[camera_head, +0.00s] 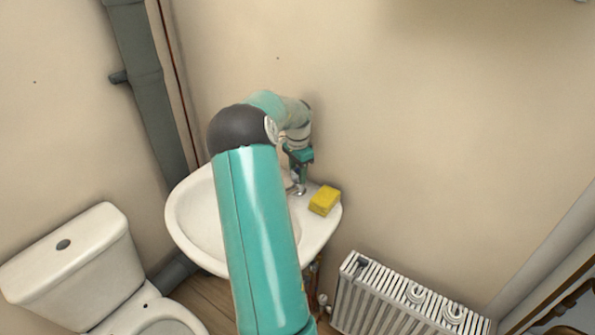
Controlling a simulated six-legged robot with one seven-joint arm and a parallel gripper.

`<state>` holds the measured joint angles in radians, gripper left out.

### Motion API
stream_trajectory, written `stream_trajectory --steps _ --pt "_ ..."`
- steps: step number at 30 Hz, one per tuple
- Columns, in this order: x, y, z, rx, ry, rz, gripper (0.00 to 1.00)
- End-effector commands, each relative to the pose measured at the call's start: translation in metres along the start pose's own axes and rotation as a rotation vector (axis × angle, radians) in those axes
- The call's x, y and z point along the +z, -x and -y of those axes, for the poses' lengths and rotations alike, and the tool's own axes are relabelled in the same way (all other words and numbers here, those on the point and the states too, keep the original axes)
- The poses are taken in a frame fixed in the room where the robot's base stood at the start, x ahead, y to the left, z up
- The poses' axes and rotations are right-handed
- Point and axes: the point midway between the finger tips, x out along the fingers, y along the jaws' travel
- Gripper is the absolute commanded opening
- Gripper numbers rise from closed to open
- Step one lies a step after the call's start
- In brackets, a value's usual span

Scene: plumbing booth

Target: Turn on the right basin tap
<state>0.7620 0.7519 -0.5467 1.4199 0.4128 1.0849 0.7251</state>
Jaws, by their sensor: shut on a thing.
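The white basin (187,222) is fixed to the wall in the middle of the view. A chrome tap (299,188) stands at its back right edge, small and partly covered. My gripper (299,181) points down from the end of my arm and is shut on the top of this tap. My arm hides the middle of the basin and its left back edge, so no other tap can be made out.
A yellow sponge (324,200) lies on the basin's rim just right of the tap. A white toilet (75,265) stands at the lower left. A white radiator (395,300) is at the lower right. A grey pipe (146,90) runs down the wall at the left.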

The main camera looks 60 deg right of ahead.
Motion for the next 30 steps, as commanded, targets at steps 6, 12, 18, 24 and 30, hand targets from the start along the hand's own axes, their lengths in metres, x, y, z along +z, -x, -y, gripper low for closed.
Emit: stream_trajectory --steps 6,12,18,24,30 --pt "-0.0003 0.0008 -0.0009 -0.001 0.192 0.001 0.20" --pt "-0.0005 0.0005 -0.0013 -0.002 0.384 0.001 0.20" --pt "-0.0007 0.0004 -0.0018 -0.002 0.573 0.001 0.20" --pt "-0.0011 0.0007 -0.0023 -0.002 0.763 0.001 0.20" --pt "-0.0011 0.0006 -0.0025 -0.002 0.954 0.001 0.20"
